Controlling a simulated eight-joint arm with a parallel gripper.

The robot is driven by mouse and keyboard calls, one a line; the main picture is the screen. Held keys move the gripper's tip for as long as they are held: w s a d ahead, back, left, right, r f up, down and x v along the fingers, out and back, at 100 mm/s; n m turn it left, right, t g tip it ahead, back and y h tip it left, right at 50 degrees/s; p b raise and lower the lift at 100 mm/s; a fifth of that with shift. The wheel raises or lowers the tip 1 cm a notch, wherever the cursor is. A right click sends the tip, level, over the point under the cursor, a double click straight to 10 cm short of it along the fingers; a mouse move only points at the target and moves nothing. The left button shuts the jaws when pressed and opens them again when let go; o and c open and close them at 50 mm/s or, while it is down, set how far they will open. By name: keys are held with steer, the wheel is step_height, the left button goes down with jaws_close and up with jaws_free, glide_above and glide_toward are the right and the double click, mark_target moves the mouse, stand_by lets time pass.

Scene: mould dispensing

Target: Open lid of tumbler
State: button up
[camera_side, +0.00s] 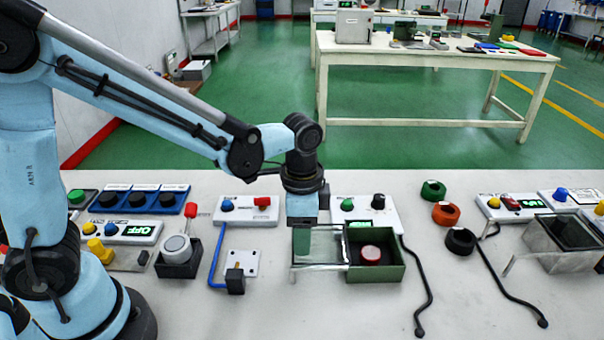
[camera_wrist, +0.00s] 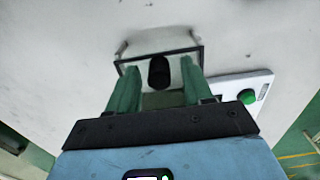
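A green open-topped box (camera_side: 390,275), which I take for the tumbler, stands on the white table in the side view, with a round red-topped part (camera_side: 370,252) inside. A clear, dark-edged panel (camera_side: 325,257), apparently its lid, extends left from the box. My gripper (camera_side: 303,252) points down over the panel's left part. In the wrist view my gripper (camera_wrist: 160,72) has its two green fingers apart. A black cylinder (camera_wrist: 159,74) shows between them against the dark-edged panel (camera_wrist: 143,61). I cannot tell whether the fingers touch the panel.
A white control box (camera_side: 365,212) with green and black knobs stands just behind the green box. A blue lever stand (camera_side: 218,255) and a switch plate (camera_side: 240,263) are to the left. A black cable (camera_side: 425,285) and coloured rings (camera_side: 445,213) lie to the right.

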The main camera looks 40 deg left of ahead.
step_height(320, 180, up, 12)
stand_by(0.9)
steer(key=s+a+f+n+t, duration=0.3)
steer(key=s+a+n+t, duration=0.2)
steer(key=a+n+t, duration=0.2)
steer(key=shift+s+a+f+n, duration=0.3)
steer(key=shift+a+n, duration=0.7)
steer(key=shift+a, duration=0.35)
